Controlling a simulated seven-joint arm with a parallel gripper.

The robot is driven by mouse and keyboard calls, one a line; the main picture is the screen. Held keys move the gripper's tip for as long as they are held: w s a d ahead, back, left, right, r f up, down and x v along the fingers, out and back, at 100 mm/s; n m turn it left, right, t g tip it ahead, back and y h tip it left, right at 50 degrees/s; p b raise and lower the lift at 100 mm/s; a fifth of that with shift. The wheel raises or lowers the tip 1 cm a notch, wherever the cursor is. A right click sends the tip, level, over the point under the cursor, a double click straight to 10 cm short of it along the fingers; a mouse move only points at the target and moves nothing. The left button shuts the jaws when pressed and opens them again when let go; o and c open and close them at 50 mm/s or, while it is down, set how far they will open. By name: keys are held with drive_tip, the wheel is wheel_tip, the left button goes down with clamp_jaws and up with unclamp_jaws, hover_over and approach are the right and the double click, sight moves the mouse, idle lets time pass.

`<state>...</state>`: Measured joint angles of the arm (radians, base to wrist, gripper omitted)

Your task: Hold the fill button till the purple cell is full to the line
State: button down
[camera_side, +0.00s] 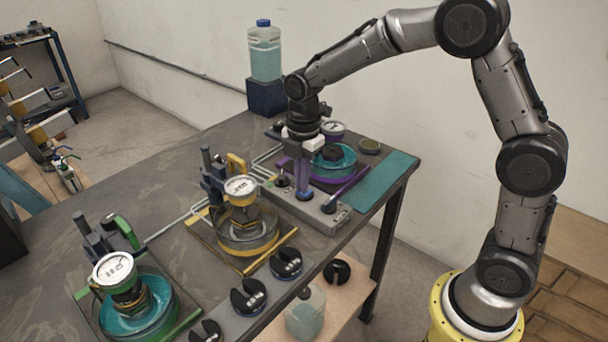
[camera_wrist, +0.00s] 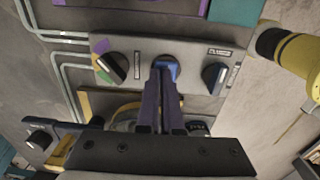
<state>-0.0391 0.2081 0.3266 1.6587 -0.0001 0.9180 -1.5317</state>
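The purple cell (camera_side: 333,178) is a round clear vessel with a purple base and teal liquid, at the far end of the table. My arm partly covers it, and I cannot make out its line or exact level. In front of it, a grey panel (camera_side: 322,213) carries the blue button (camera_side: 304,196), between two dark knobs. My gripper (camera_side: 303,187) points down with its purple fingers together at the button. In the wrist view the fingertips (camera_wrist: 161,72) overlap the blue button (camera_wrist: 168,64); I cannot tell whether it is pressed down. Nothing is held.
The yellow-based cell (camera_side: 247,240) and green-based cell (camera_side: 137,308) stand nearer along the table. The left knob (camera_wrist: 112,67) and right knob (camera_wrist: 214,78) flank the button closely. A teal mat (camera_side: 383,180) lies right; a liquid bottle (camera_side: 265,52) stands on a dark block behind.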

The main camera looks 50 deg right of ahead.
drive_tip(key=shift+s+f+g, duration=0.3)
drive_tip(key=shift+s+f, duration=0.1)
drive_tip(key=shift+f, duration=0.4)
wheel_tip(320, 180, up, 16)
drive_tip(key=shift+w+f, duration=0.2)
drive_tip(key=shift+w, duration=0.2)
drive_tip(key=s+d+r+m+t, duration=0.1)
drive_tip(key=s+r+m+t, duration=0.45)
drive_tip(key=s, duration=0.95)
drive_tip(key=s+f+m, duration=0.8)
drive_tip(key=s+m, duration=0.2)
drive_tip(key=m, duration=0.2)
drive_tip(key=shift+d+f, duration=0.15)
drive_tip(key=shift+d, duration=0.15)
